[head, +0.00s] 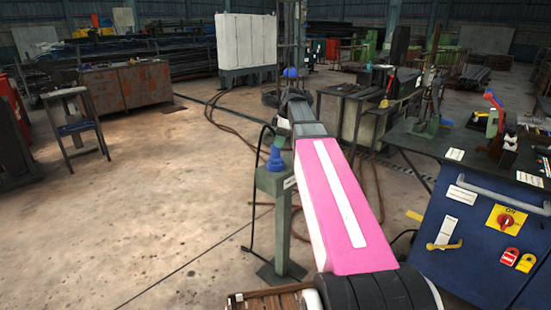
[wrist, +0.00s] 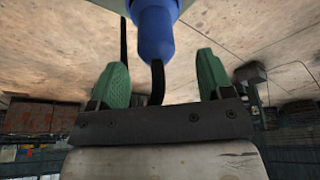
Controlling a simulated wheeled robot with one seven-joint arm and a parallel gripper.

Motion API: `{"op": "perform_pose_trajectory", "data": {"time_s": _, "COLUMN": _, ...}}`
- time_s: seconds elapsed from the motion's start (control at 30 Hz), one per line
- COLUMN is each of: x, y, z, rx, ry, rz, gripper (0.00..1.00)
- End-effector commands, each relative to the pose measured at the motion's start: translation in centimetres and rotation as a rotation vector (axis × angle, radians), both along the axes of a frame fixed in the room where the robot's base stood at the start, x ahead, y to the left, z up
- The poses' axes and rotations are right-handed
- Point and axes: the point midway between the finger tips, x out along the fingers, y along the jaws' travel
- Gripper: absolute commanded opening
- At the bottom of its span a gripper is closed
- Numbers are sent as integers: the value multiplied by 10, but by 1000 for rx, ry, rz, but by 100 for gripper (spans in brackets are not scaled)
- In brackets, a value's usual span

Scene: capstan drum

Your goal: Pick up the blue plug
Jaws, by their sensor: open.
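The blue plug (head: 275,157) stands upright on top of a grey-green post (head: 280,215) in the head view. A black cable (head: 262,133) leaves its upper end and loops down to the left. In the wrist view the plug (wrist: 155,35) shows at the top centre, its narrower end toward my gripper (wrist: 161,60). My gripper is open, with one green finger on each side of the cable end. The plug body lies mostly beyond the fingertips, and I see no contact. In the head view my fingers cannot be made out clearly near the plug.
A blue control cabinet (head: 470,235) with a red and yellow switch stands at the right, below a cluttered dark worktop. A stool (head: 76,125) stands at the left. Hoses (head: 228,128) lie on the floor behind the post. The floor left of the post is clear.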

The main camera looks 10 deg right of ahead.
Motion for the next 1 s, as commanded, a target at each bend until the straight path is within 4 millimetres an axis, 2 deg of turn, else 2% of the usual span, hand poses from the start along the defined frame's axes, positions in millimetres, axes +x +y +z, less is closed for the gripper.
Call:
{"op": "perform_pose_trajectory", "data": {"time_s": 0.27, "x": 2, "y": 5, "z": -17, "rx": -1, "ry": 0, "rz": -1, "gripper": 73}}
{"op": "perform_pose_trajectory", "data": {"time_s": 0.6, "x": 6, "y": 16, "z": -56, "rx": -1, "ry": 2, "rz": -2, "gripper": 73}}
{"op": "perform_pose_trajectory", "data": {"time_s": 0.83, "x": 7, "y": 17, "z": -58, "rx": -1, "ry": 0, "rz": -2, "gripper": 73}}
{"op": "perform_pose_trajectory", "data": {"time_s": 0.87, "x": 7, "y": 17, "z": -58, "rx": -1, "ry": 0, "rz": -2, "gripper": 70}}
{"op": "perform_pose_trajectory", "data": {"time_s": 1.0, "x": 7, "y": 17, "z": -58, "rx": -1, "ry": 0, "rz": -2, "gripper": 24}}
